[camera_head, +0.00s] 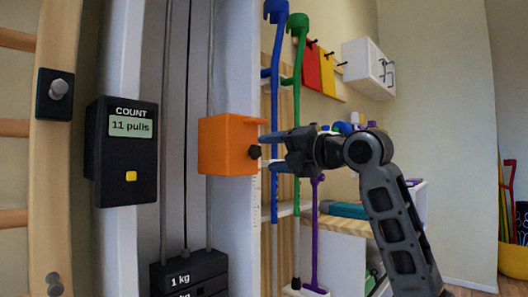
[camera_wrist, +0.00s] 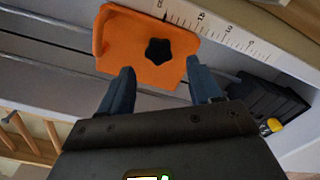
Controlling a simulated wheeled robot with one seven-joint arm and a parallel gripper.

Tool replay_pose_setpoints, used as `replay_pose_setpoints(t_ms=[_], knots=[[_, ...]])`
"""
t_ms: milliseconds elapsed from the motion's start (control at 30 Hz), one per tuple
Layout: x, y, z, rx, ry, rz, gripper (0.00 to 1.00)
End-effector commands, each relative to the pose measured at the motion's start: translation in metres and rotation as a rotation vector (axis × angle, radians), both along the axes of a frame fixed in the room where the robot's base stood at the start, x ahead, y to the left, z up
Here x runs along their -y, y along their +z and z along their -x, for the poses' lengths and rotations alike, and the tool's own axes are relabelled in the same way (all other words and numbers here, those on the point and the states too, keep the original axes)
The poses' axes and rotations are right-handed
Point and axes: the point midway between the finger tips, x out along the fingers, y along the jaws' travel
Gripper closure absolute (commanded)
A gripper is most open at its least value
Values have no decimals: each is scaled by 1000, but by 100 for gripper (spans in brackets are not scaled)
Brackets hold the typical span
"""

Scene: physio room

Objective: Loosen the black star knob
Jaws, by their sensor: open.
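The black star knob (camera_head: 255,152) sits on the right side of an orange block (camera_head: 226,146) mounted on the pale upright of the pulley machine. In the wrist view the star knob (camera_wrist: 158,51) shows face-on on the orange block (camera_wrist: 128,38). My gripper (camera_head: 268,152) comes in from the right at the knob's height, fingers pointing left at it. In the wrist view my gripper (camera_wrist: 163,90) is open, its two blue fingers spread on either side below the knob. The knob appears between the finger lines, and nothing is held. I cannot tell whether either finger touches the block.
A black counter box (camera_head: 125,150) reading "11 pulls" is left of the block. Black weights (camera_head: 190,275) are below. Blue (camera_head: 275,100) and green (camera_head: 297,100) crutches hang close behind my gripper. A printed scale (camera_wrist: 215,32) runs beside the block.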

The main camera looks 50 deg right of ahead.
Motion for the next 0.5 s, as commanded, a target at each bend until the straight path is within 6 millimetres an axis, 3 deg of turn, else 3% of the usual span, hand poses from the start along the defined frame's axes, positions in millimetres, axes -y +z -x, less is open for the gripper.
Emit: replay_pose_setpoints(t_ms=[200,500], knots=[[2,1,30,1,-3,0,36],[1,0,38,0,0,1,36]])
